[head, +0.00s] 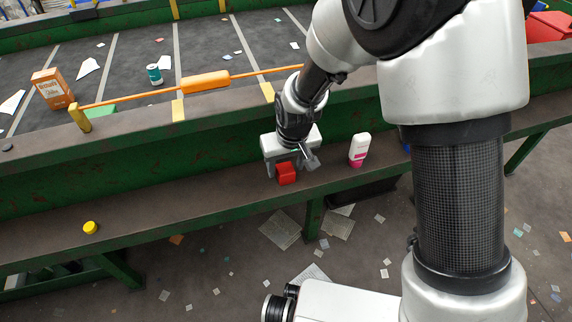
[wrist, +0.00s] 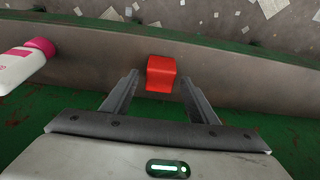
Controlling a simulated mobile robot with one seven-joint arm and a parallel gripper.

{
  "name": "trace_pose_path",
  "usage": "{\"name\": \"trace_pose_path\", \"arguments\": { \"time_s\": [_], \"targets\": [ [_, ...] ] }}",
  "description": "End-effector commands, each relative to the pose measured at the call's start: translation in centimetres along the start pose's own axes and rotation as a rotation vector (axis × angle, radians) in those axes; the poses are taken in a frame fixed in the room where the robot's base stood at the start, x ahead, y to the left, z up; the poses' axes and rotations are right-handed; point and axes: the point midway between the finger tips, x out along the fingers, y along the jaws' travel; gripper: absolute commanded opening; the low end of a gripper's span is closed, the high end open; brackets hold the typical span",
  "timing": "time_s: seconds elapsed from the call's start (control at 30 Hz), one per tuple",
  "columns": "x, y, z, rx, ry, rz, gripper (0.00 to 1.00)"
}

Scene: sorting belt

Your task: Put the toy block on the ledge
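The toy block is a red cube (head: 287,173); in the head view it is on or just above the brown ledge (head: 200,200) in front of the belt. My gripper (head: 291,165) is over the ledge, right at the block. In the wrist view the block (wrist: 161,74) lies between and a little beyond the fingertips of my gripper (wrist: 160,82). The two fingers are spread wide, with a visible gap on each side of the block. The block's underside is hidden, but it looks to be resting on the ledge.
A white and pink bottle (head: 359,150) stands on the ledge just right of my gripper. A yellow cap (head: 90,227) lies far left on the ledge. Paper scraps litter the floor.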

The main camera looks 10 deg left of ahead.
Motion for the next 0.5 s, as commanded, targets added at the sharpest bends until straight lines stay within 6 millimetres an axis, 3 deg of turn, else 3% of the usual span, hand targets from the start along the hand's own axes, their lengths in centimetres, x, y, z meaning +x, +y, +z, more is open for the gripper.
{"name": "trace_pose_path", "arguments": {
  "time_s": [0.27,0.37,0.5],
  "targets": [
    [-0.3,0.0,-0.1,0.0,0.0,0.0,0.53],
    [-1.2,0.0,-0.2,0.0,0.002,0.0,0.53],
    [-3.9,0.0,-0.3,0.001,0.004,0.0,0.53]
  ]
}}
